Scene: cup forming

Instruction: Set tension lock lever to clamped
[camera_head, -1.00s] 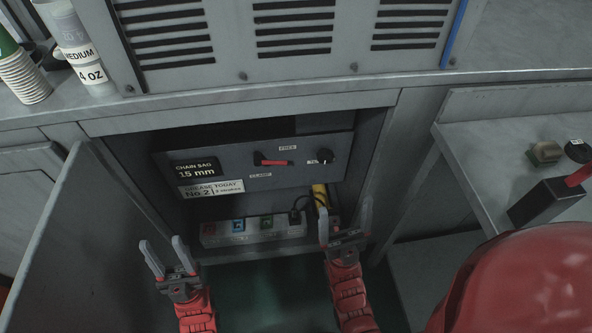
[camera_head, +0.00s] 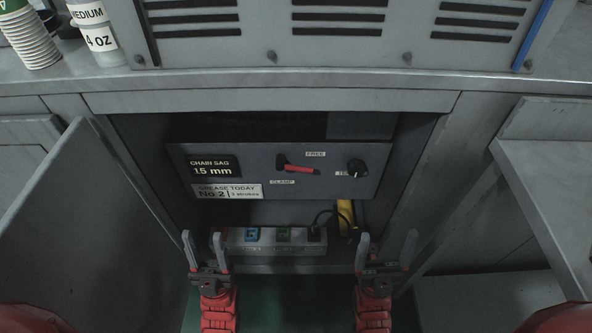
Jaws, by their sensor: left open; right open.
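The tension lock lever (camera_head: 299,169) is a red handle on a dark pivot, on the grey panel (camera_head: 320,188) inside the open cabinet. Its handle points right and slightly down from the pivot. A FREE label (camera_head: 315,154) is above it and a CLAMP label (camera_head: 282,182) is below the pivot. My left gripper (camera_head: 205,252) is open and empty, below and left of the lever. My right gripper (camera_head: 386,253) is open and empty, below and right of it. Neither touches the lever.

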